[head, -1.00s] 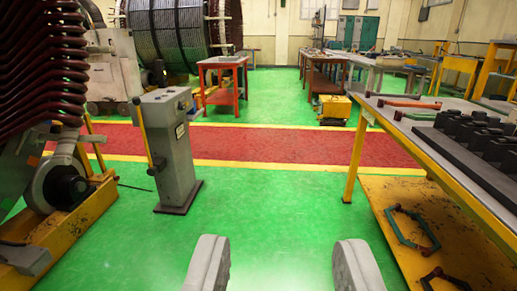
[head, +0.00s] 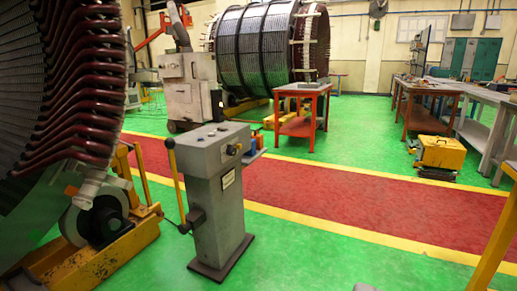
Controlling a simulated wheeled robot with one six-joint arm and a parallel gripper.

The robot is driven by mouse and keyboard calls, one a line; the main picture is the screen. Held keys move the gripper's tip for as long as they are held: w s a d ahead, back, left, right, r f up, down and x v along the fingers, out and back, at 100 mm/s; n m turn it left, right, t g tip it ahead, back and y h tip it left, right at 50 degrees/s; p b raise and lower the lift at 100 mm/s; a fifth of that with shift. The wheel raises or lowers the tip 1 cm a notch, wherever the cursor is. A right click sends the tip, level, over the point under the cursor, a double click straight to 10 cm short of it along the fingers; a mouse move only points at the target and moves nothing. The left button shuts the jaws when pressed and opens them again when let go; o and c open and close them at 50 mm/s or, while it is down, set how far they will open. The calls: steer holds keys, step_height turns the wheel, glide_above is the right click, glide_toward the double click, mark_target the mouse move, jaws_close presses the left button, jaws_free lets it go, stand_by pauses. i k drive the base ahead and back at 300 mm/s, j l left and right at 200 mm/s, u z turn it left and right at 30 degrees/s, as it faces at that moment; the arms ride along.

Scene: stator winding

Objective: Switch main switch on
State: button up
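A grey control pedestal (head: 222,205) stands on the green floor left of centre. Its sloping top panel (head: 213,138) carries small knobs or buttons, too small to read. A yellow lever (head: 178,180) with a dark knob stands upright along its left side. I cannot tell which of these controls is the main switch, or its setting. Only a small grey tip of my gripper (head: 364,287) shows at the bottom edge, well short of the pedestal and to its right. The rest of the gripper is out of frame, so its opening is hidden.
A large stator (head: 60,90) on a yellow stand (head: 100,265) is close on the left. A grey machine cabinet (head: 190,88), red table (head: 302,105) and yellow box (head: 440,152) stand farther back. A yellow bench leg (head: 495,235) is at right. Green floor before the pedestal is clear.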

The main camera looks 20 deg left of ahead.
mark_target(231, 151)
steer(key=i+u, duration=0.1)
steer(key=i, duration=0.7)
steer(key=i+l+u, duration=0.1)
steer(key=i, duration=0.75)
steer(key=i+l+u, duration=0.25)
steer(key=i, duration=0.25)
steer(key=i+l+u, duration=0.25)
steer(key=i, duration=0.2)
